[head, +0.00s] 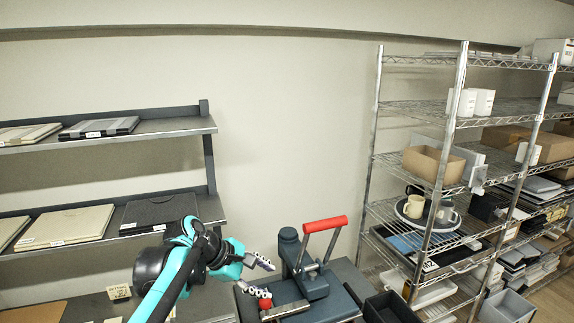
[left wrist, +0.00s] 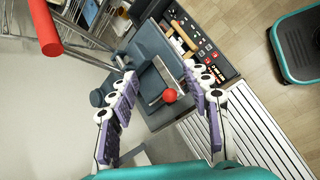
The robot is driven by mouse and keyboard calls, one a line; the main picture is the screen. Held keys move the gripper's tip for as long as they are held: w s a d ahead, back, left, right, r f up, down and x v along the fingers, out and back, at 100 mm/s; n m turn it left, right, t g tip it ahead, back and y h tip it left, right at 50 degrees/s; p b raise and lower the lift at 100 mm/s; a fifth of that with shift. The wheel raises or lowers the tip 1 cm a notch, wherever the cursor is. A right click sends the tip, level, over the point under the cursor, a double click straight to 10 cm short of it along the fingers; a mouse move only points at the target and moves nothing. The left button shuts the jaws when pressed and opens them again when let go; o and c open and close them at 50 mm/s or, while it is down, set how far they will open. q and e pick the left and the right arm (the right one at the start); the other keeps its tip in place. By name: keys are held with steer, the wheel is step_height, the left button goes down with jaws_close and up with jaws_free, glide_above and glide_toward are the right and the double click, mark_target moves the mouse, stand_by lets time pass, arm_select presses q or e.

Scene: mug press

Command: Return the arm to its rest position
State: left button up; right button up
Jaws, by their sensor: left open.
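My left gripper (head: 267,281) is open and empty beside the mug press. In the left wrist view its purple-padded fingers (left wrist: 160,78) are spread wide with nothing between the pads. The mug press (head: 290,245) is dark blue-grey, with a red bar handle (head: 325,224) raised at its top, just right of the gripper. In the left wrist view the red handle (left wrist: 43,28) is at the upper left. A red knob (left wrist: 170,95) on the press shows beyond the fingers. The gripper partly hides the press's left side. My right gripper is not in view.
A wire rack (head: 458,130) stands at the right, holding boxes and a plate with mugs (head: 414,207). A dark bin (head: 388,308) is right of the press. A shelf unit (head: 165,127) with folders stands at the left. The wall between is bare.

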arm_select(q)
steer(key=s+a+f+m+t+y+b, duration=0.1)
steer(key=s+a+f+m+y+b, duration=0.1)
steer(key=s+a+f+m, duration=0.2)
steer(key=s+a+f+m+t+y+b, duration=0.1)
steer(key=s+a+f+m+y+b, duration=0.1)
steer(key=s+f+m, duration=0.4)
steer(key=s+a+f+m+t+y+b, duration=0.1)
steer(key=s+a+f+m+y+b, duration=0.2)
steer(key=s+f, duration=0.8)
steer(key=s+a+m, duration=0.2)
steer(key=a, duration=0.1)
steer(key=shift+b, duration=0.4)
